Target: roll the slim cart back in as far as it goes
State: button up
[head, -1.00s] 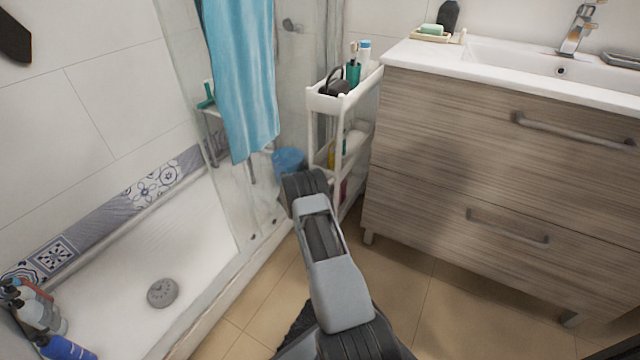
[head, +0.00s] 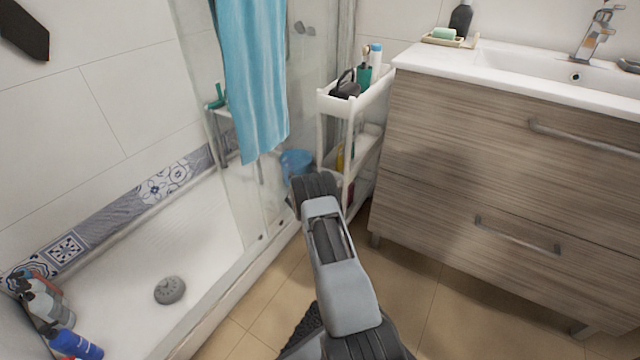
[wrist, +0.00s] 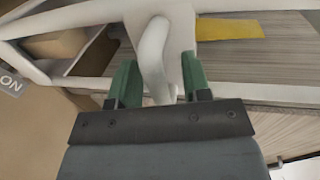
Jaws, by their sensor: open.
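The slim white cart (head: 328,104) stands upright between the shower glass and the wood-grain vanity (head: 480,150). Part of its right side shows, and its front end stands out ahead of the vanity's front. Its top tray holds a teal cup, a white bottle with a blue cap and a dark item. In the wrist view, my gripper (wrist: 158,75) is open, its green fingers on either side of a white upright bar (wrist: 152,52) of the cart. Whether they touch it I cannot tell. In the head view my own arm hides the fingertips and the cart's lower front.
The shower glass and a hanging blue towel (head: 252,80) are close on the cart's left. A blue bucket (head: 296,163) shows beside the cart. Bottles (head: 75,344) stand in the shower tray at lower left. The tan floor (head: 420,300) before the vanity is clear.

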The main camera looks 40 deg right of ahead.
jog(key=p+v, duration=0.4)
jog(key=v, duration=0.9)
jog(key=shift+s+a+r+p, duration=0.2)
jog(key=shift+s+a+p, duration=0.05)
jog(key=shift+p, duration=0.1)
